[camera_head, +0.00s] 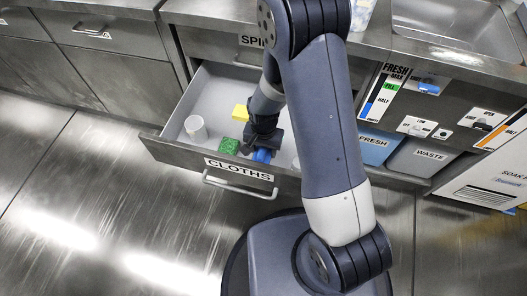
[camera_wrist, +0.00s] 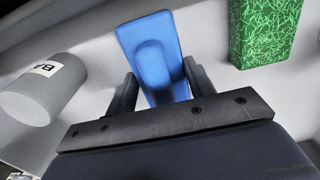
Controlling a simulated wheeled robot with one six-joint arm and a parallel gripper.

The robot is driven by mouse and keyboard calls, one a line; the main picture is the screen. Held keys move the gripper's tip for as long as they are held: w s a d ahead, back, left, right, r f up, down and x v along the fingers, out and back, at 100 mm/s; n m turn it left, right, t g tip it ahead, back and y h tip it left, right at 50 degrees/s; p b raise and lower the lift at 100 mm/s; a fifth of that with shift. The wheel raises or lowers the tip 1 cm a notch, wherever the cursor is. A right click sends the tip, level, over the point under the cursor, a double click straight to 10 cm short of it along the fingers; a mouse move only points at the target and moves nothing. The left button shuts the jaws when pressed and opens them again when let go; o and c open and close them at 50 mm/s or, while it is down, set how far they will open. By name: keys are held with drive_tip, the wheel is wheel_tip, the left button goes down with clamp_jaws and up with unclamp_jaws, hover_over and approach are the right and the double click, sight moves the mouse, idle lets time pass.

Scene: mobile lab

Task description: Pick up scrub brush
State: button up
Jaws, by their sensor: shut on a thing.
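The scrub brush appears to be the blue thing (camera_wrist: 152,50) between the fingers of my gripper (camera_wrist: 158,88) in the wrist view. The fingers are shut on it, one on each side. Its bristles do not show. In the head view a blue part (camera_head: 262,155) shows just below my gripper (camera_head: 262,143), inside the open drawer (camera_head: 168,150) labelled CLOTHS. My arm hides part of the drawer. I cannot tell whether the blue thing touches the drawer floor.
A green scouring pad (camera_head: 229,146) lies beside the gripper, with a yellow sponge (camera_head: 241,113) behind it. The drawer walls surround the gripper. FRESH (camera_head: 376,145) and WASTE (camera_head: 425,157) bins stand to the right.

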drive_tip(key=c, duration=0.4)
wheel_tip(320, 180, up, 10)
drive_tip(key=p, duration=0.3)
